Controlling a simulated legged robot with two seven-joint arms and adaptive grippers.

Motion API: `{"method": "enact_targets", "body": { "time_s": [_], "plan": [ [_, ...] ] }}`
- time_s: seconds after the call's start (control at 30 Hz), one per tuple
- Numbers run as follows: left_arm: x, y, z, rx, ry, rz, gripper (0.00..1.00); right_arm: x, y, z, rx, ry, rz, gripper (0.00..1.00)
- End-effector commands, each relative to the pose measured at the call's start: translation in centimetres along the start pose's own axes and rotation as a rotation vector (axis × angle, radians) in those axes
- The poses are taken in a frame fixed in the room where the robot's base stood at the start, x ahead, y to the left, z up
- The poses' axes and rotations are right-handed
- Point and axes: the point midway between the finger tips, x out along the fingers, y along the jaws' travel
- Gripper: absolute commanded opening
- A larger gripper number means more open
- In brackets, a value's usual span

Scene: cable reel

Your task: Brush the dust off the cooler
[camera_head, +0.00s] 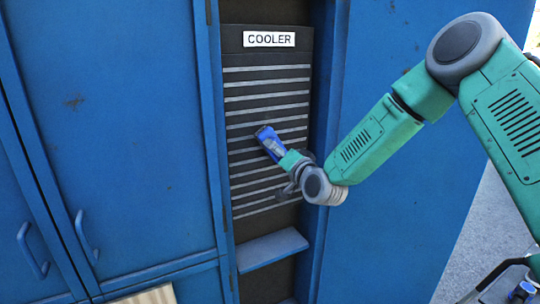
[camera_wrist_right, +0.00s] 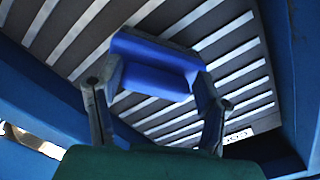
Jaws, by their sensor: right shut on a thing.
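The cooler (camera_head: 270,75) is a dark upright panel with several pale horizontal slats, set in a recess between blue cabinet walls. A white label reading COOLER (camera_head: 269,39) is at its top. My right gripper (camera_head: 275,148) is in front of the middle slats, shut on a blue brush (camera_head: 268,140). In the right wrist view the blue brush (camera_wrist_right: 152,68) spans between the two dark fingers, with the slats behind it. I cannot tell whether the brush touches the slats. Its bristles are not clear. No distinct dust shows on the panel. My left gripper is out of view.
A blue ledge (camera_head: 272,250) juts out below the slats. Blue side walls edge the recess closely. Blue doors with handles (camera_head: 33,250) stand at the left, and a wide blue panel (camera_head: 410,235) is at the right. Grey ground shows at the lower right.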

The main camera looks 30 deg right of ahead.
Motion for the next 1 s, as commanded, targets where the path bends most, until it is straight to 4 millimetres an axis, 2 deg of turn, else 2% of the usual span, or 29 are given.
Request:
{"method": "enact_targets", "body": {
  "time_s": [0.23,0.6,1.0],
  "plan": [
    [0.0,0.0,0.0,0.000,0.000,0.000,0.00,0.1,0.5,-0.8,-0.001,0.002,-0.002,0.15],
    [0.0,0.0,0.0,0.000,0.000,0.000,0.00,0.4,2.5,-2.9,0.000,0.001,-0.001,0.15],
    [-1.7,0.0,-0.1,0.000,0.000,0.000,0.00,0.2,0.7,-4.4,0.000,0.002,-0.003,0.15]
  ]
}}
